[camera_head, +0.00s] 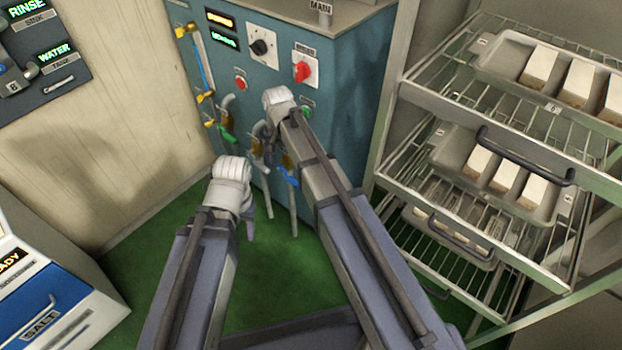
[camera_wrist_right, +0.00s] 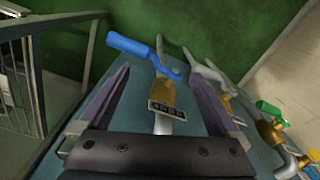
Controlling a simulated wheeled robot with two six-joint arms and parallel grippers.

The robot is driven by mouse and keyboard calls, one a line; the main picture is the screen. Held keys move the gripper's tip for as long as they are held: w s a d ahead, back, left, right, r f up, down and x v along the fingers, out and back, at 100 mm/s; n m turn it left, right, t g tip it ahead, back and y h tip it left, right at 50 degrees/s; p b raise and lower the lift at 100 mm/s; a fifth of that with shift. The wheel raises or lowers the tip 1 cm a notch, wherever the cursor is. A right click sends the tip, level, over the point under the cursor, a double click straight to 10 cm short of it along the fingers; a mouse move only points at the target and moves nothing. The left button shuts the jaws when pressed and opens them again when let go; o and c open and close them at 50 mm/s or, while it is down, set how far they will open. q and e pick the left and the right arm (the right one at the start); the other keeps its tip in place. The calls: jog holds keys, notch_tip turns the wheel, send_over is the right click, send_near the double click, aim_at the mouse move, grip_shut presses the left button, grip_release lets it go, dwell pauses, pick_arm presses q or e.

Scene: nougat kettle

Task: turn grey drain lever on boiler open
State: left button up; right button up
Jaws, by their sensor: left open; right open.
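The blue-grey boiler (camera_head: 345,75) stands at the back middle. Low on its front are several brass valves with coloured levers. The grey lever (camera_wrist_right: 207,72) lies by the right finger in the right wrist view; it also shows small in the head view (camera_head: 257,129). My right gripper (camera_wrist_right: 160,88) is open, fingers spread, in front of the boiler. A blue-handled valve (camera_wrist_right: 142,50) shows between its fingers, with the grey lever farther right. Contact with the valves cannot be told. My left gripper (camera_head: 248,220) is open and empty, below and left of the right one.
A green lever (camera_wrist_right: 269,108) sits on the far side of the grey one. The boiler also carries a red knob (camera_head: 302,71) and a black dial (camera_head: 261,46). A wire rack with trays (camera_head: 490,150) stands at the right. Green floor (camera_head: 150,265) is clear at the lower left.

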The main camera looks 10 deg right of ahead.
jog(key=s+d+r+n+p, duration=0.2)
jog(key=s+d+n, duration=0.3)
jog(key=s, duration=0.5)
jog(key=s+r+n+p, duration=0.3)
jog(key=s+r+p, duration=0.3)
jog(key=shift+a+r+p, duration=0.3)
